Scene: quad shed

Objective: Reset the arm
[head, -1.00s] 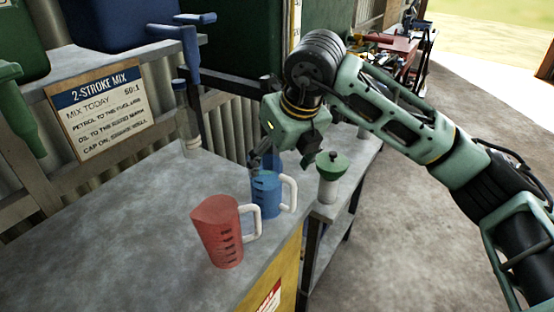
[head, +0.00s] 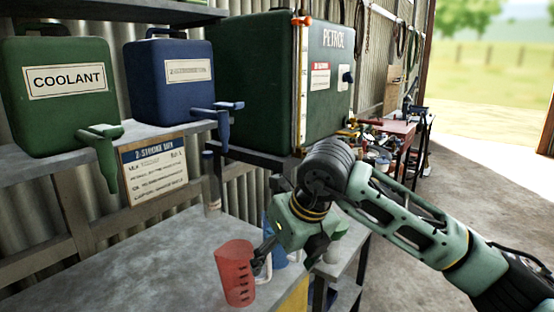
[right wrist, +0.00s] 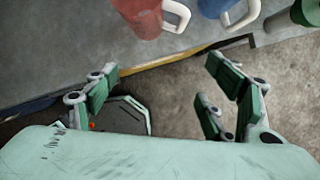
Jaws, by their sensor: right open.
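My right gripper (head: 262,252) is open and empty. In the right wrist view its spread fingers (right wrist: 165,90) have only floor and the bench's front edge between them. In the head view it overlaps the right side of a red measuring jug (head: 235,275), which stands upright on the grey bench; the wrist view shows the jug (right wrist: 140,14) beyond the fingers, apart from them. A blue jug (head: 280,258) stands behind the gripper and is mostly hidden; its white handle (right wrist: 240,14) shows in the wrist view. My left gripper is not in view.
A green coolant can (head: 60,110) and a blue can (head: 170,110) with taps stand on the shelf. A large green petrol tank (head: 255,85) is beside them. A mix sign (head: 154,170) hangs below. Open floor (head: 450,185) lies right.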

